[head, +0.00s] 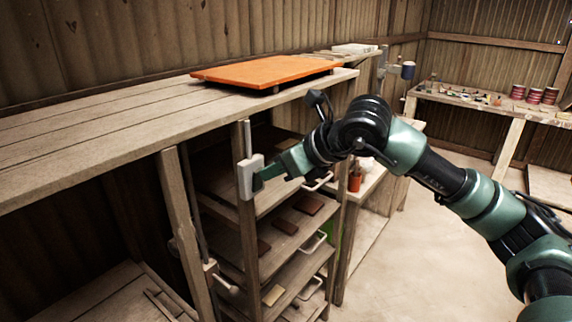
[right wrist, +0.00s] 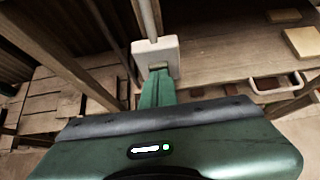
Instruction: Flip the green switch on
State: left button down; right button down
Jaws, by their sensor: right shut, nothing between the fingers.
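A white switch box (head: 250,177) is fixed to a wooden post of the shelf, with a conduit rising from its top. It also shows in the right wrist view (right wrist: 171,48). A small greenish piece, seemingly the switch (right wrist: 157,66), sits on its face, partly hidden by my fingertips. My right gripper (head: 264,178) is shut and empty, its green fingers pointing at the box face. In the right wrist view the fingertips (right wrist: 158,76) are at the lower part of the box, close to or touching the switch; I cannot tell which. My left gripper is not in view.
Shelves below hold several brown tiles (head: 285,226) and white-handled trays (head: 313,245). An orange board (head: 265,71) lies on the wooden bench top (head: 100,125). The floor (head: 400,260) at right is clear.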

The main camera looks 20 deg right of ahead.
jog(key=shift+w, duration=0.2)
jog(key=shift+w+a+r+b, duration=0.3)
jog(key=shift+w+a+b, duration=0.2)
jog(key=shift+b, duration=0.35)
jog(key=shift+d, duration=0.1)
jog(key=shift+r, duration=0.1)
jog(key=shift+r+p, duration=0.35)
jog(key=shift+r, duration=0.4)
